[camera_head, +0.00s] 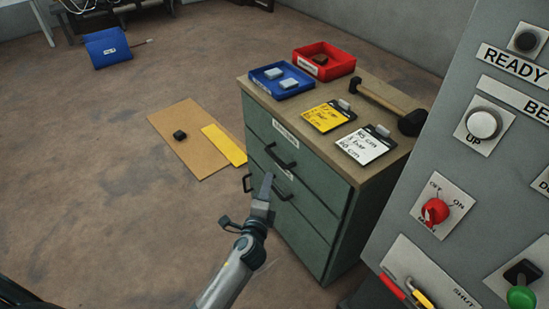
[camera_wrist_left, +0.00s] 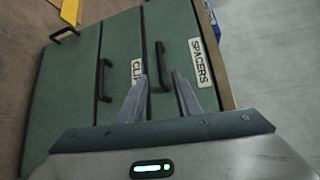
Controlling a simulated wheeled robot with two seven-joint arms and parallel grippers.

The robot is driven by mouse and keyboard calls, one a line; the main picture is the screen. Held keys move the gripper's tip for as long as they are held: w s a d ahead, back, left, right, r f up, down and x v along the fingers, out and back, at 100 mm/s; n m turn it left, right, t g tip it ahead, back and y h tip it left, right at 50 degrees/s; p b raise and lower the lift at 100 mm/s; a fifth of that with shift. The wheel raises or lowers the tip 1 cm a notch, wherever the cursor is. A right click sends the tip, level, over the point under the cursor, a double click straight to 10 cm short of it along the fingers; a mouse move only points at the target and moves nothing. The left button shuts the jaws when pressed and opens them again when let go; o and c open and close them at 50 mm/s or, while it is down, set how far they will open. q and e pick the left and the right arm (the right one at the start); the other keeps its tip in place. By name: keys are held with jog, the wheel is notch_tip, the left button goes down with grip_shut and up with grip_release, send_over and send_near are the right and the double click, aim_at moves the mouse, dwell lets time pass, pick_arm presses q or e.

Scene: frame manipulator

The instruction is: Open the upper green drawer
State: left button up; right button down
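The green drawer cabinet (camera_head: 312,178) has its drawers shut. In the left wrist view the upper drawer (camera_wrist_left: 178,30) is at the right, with a "SPACERS" label (camera_wrist_left: 201,63) and a dark bar handle (camera_wrist_left: 162,66). The drawer beside it has a label partly covered by a finger and its own handle (camera_wrist_left: 103,78). My left gripper (camera_wrist_left: 158,80) is open and empty. The upper handle shows between its fingertips, apparently just beyond them; contact cannot be told. In the head view my left gripper (camera_head: 268,180) is in front of the cabinet, just below the upper handle (camera_head: 280,158).
On the cabinet top are a blue tray (camera_head: 272,91), a red tray (camera_head: 337,69), two clipboards and a hammer (camera_head: 385,102). A grey control panel (camera_head: 450,150) stands close at the right.

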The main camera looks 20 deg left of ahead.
aim_at(274, 156)
pick_arm(q)
jog(key=w, duration=0.4)
jog(key=w+a+f, duration=0.1)
jog(key=w, duration=0.4)
jog(key=w+a+f+b, duration=0.1)
jog(key=w, duration=0.4)
jog(key=shift+w, duration=0.25)
pick_arm(e)
jog(key=shift+s+d+f+g, duration=0.2)
jog(key=shift+s+d, duration=0.15)
jog(key=shift+d, duration=0.1)
jog(key=shift+s+d+f+g, duration=0.2)
jog(key=shift+s+d, duration=0.1)
jog(key=shift+d, duration=0.15)
pick_arm(q)
jog(key=shift+c, duration=0.3)
pick_arm(e)
jog(key=shift+a, duration=0.1)
